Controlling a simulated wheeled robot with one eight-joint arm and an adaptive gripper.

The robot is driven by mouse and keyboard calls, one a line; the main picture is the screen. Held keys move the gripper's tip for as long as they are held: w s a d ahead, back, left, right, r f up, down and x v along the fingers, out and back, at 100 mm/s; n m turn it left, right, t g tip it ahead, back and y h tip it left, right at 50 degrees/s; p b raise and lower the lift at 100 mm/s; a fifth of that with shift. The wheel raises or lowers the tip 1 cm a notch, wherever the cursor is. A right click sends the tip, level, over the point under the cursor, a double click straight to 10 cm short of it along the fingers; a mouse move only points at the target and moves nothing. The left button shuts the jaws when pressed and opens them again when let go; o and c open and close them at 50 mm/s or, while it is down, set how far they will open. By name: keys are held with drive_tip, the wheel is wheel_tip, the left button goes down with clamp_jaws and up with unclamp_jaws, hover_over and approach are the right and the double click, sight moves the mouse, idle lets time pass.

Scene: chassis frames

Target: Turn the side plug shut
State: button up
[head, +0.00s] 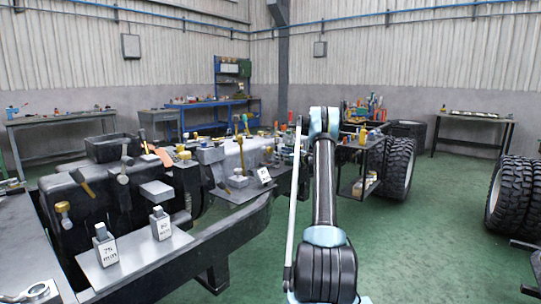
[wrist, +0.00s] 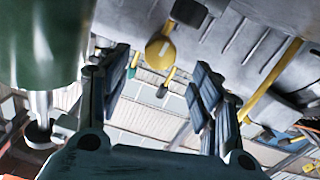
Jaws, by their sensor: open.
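In the wrist view my gripper (wrist: 158,68) is open, with its two dark fingers apart and nothing between their pads. A round yellow plug (wrist: 159,51) on a grey casting (wrist: 130,15) shows beyond the fingertips, between them in the picture. I cannot tell for sure that it is the side plug, or how far it is turned. In the head view my arm rises at the middle and my gripper is hidden behind it. A yellow-capped part (head: 62,207) stands out on the dark block at the left.
A yellow bar (wrist: 270,82) lies right of the fingers and a green cylinder (wrist: 42,40) left of them. The chassis frame (head: 235,225) carries blocks and tools. A tool cart (head: 357,187) and tyres (head: 398,168) stand right of my arm. Green floor (head: 430,235) is open at the right.

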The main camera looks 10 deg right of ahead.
sight(271, 151)
drive_tip(key=x, duration=0.8)
drive_tip(key=shift+w+a, duration=0.15)
drive_tip(key=shift+w, duration=0.05)
drive_tip(key=c, duration=1.1)
